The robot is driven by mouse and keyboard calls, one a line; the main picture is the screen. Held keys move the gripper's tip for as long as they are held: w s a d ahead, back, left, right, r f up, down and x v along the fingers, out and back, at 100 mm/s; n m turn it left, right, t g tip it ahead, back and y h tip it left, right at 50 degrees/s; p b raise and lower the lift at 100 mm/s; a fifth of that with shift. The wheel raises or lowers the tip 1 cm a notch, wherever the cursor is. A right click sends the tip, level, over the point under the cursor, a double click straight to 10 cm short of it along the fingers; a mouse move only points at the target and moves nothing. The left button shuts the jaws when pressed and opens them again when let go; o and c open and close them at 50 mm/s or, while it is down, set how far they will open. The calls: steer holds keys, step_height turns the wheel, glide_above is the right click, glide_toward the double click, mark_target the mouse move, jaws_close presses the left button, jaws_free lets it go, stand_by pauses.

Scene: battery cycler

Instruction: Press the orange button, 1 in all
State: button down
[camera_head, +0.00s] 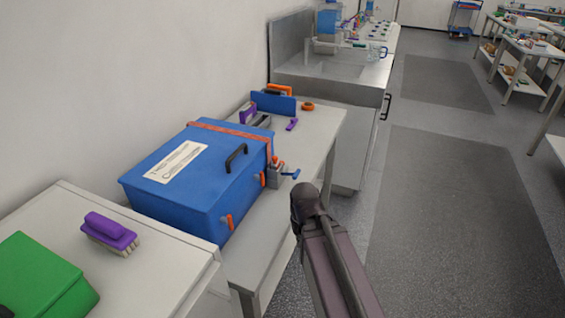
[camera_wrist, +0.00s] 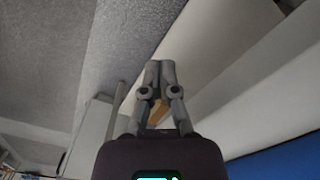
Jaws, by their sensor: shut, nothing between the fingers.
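I cannot make out a clear orange button in either view. A blue box (camera_head: 195,185) with a black handle stands on the bench and has orange latches (camera_head: 228,221) on its front side. A small grey device (camera_head: 275,175) with an orange top and a blue lever sits at the box's right corner. My gripper (camera_wrist: 159,66) is shut and empty in the wrist view, its fingertips together. A small tan-orange patch (camera_wrist: 161,115) shows behind the fingers; I cannot tell what it is. In the head view my arm is right of the box, and the fingers are not clearly visible.
A purple brush (camera_head: 108,232) and a green box (camera_head: 40,277) are on the near white table. A blue holder (camera_head: 273,102), an orange ring (camera_head: 308,106) and small purple tools lie behind the blue box. The floor aisle (camera_head: 455,220) to the right is clear.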

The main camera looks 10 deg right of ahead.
steer(key=w+r+t+p, duration=0.1)
steer(key=w+r+p, duration=0.2)
steer(key=r+p, duration=0.4)
steer(key=w+r+p, duration=0.3)
steer(key=r+p, duration=0.3)
steer(key=r, duration=0.1)
steer(key=w+r+m+t+y, duration=0.1)
steer(key=w+r+t+y, duration=0.1)
steer(key=w, duration=0.9)
steer(key=w+r+m+t+y+p, duration=0.1)
steer(key=w+r+t, duration=0.3)
steer(key=w, duration=0.7)
steer(key=shift+w+a+r+m+t+y+p, duration=0.2)
steer(key=shift+w+m+t+y+p, duration=0.15)
steer(key=shift+y, duration=0.55)
steer(key=shift+f, duration=0.2)
step_height(320, 180, down, 8)
steer(key=b, duration=0.9)
steer(key=shift+f, duration=0.25)
steer(key=shift+d+f+b, duration=0.1)
steer(key=shift+f+b, duration=0.8)
steer(key=shift+f, duration=0.05)
steer(key=shift+r, duration=0.2)
steer(key=shift+r+p, duration=0.8)
steer(key=shift+p, duration=0.2)
